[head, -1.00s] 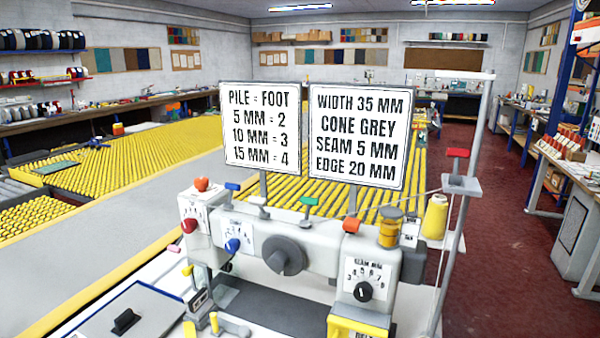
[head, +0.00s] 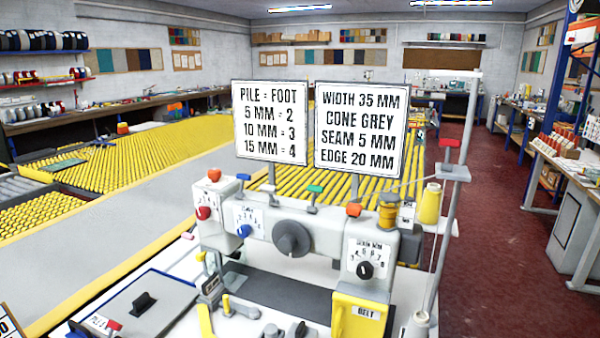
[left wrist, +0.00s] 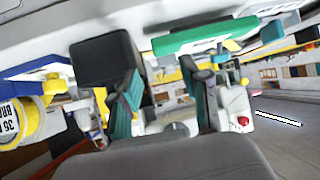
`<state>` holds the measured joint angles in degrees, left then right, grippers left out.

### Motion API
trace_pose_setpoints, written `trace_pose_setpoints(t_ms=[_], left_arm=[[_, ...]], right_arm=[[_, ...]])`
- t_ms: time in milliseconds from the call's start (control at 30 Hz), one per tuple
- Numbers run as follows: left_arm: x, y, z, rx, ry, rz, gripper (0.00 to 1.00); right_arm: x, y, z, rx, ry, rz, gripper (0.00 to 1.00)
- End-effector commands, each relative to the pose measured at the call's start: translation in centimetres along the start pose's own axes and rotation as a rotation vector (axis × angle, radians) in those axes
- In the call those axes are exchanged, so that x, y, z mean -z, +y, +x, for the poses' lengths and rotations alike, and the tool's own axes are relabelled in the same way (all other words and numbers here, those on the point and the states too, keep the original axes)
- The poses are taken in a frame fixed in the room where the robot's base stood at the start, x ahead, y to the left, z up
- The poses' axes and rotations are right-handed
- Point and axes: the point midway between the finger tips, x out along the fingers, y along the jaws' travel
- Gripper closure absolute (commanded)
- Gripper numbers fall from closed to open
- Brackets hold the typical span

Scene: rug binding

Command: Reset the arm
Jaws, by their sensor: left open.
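My left gripper (left wrist: 166,100) shows in the left wrist view with its two dark, teal-padded fingers apart. Nothing is visibly held between them. White machine parts and a red knob (left wrist: 243,121) appear beyond the fingers, in a tilted view. Neither gripper shows in the head view, and my right gripper is in no view. The white binding machine (head: 323,236) stands in the middle of the head view, with a grey dial (head: 291,238), coloured levers and a yellow belt cover (head: 358,318).
Two signs (head: 270,122) (head: 361,127) rise above the machine. A yellow cone (head: 430,203) stands at its right. A grey panel with a black handle (head: 143,302) lies front left. A yellow roller table (head: 165,150) is behind. Red floor (head: 490,230) is clear at right.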

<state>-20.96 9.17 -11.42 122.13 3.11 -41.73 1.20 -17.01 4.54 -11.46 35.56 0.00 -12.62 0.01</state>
Motion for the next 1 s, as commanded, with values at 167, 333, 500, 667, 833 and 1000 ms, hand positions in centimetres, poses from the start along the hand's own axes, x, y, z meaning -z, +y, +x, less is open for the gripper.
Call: trace_pose_setpoints(t_ms=[167,333,500,667,833,1000], left_arm=[[-2.2,-0.2,-1.9,0.014,-0.124,-0.006,0.53],[-4.6,-0.3,-4.4,0.029,-0.266,-0.012,0.53],[-6.8,-0.5,-7.4,0.043,-0.408,-0.02,0.53],[-8.7,-0.7,-10.4,0.056,-0.538,-0.029,0.53],[-10.5,-0.7,-13.8,0.069,-0.668,-0.04,0.53],[-12.8,-0.8,-12.8,0.07,-0.721,-0.043,0.53]], right_arm=[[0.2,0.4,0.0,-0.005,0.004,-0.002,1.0],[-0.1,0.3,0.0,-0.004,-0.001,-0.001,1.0],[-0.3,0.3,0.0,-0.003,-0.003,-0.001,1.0],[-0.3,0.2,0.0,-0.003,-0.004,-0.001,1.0],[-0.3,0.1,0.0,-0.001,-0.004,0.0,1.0],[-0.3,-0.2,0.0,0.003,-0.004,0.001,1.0]])
